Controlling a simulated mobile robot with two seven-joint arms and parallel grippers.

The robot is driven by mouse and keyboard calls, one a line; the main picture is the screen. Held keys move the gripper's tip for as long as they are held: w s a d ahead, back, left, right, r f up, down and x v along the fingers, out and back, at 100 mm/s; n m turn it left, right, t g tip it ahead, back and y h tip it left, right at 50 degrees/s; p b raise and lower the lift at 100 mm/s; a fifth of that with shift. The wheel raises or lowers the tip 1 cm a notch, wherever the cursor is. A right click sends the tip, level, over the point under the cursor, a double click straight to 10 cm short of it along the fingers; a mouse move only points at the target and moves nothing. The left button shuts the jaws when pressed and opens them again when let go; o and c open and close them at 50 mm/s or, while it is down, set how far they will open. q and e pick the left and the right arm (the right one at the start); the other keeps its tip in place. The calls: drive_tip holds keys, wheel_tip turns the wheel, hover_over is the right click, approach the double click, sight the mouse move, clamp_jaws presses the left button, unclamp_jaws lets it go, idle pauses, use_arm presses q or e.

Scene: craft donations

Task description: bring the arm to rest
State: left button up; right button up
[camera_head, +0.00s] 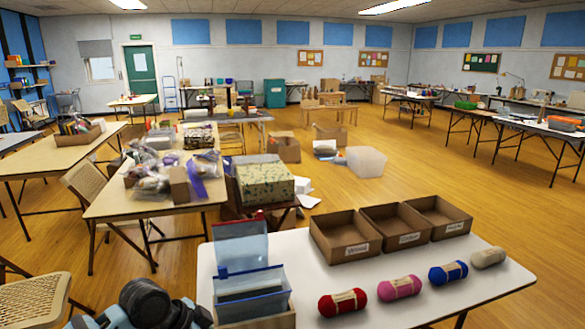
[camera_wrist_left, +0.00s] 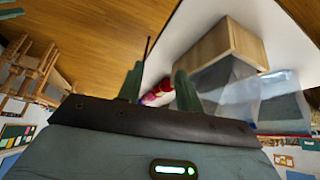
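My left gripper (camera_wrist_left: 159,72) shows in the left wrist view with its two green fingers apart and nothing held between them. A red yarn skein (camera_wrist_left: 158,94) lies beyond the fingers on the white table. In the head view, my dark left arm is at the bottom left edge, and its fingertips are not visible there. The red skein (camera_head: 335,303), a pink skein (camera_head: 400,288), a blue skein (camera_head: 448,272) and a cream skein (camera_head: 488,257) lie in a row along the table's front. My right gripper is in neither view.
The white table (camera_head: 370,268) also bears three labelled open cardboard boxes (camera_head: 335,248) and a box with clear, blue-topped pouches (camera_head: 250,292). The pouches (camera_wrist_left: 240,92) are near my left gripper's right side in the wrist view. A cluttered tan table (camera_head: 110,205) stands behind left.

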use_arm(q)
drive_tip(key=s+d+f+n+t, duration=0.25)
drive_tip(key=s+f, duration=0.35)
drive_tip(key=f, duration=0.5)
drive_tip(key=s+a+f+n+t+y, duration=0.1)
drive_tip(key=s+a+f+n, duration=0.1)
drive_tip(key=s, duration=0.7)
drive_tip(key=s+a+f+n+t+y, duration=0.1)
drive_tip(key=s+a+f+n, duration=0.1)
drive_tip(key=s+f, duration=0.3)
drive_tip(key=s+a+f+n+t+y, duration=0.1)
drive_tip(key=s+a+f+n, duration=0.1)
drive_tip(key=s, duration=1)
drive_tip(key=shift+s+a+f+n+y, duration=0.3)
drive_tip(key=shift+f+n+y, duration=0.1)
drive_tip(key=shift+f+n, duration=0.5)
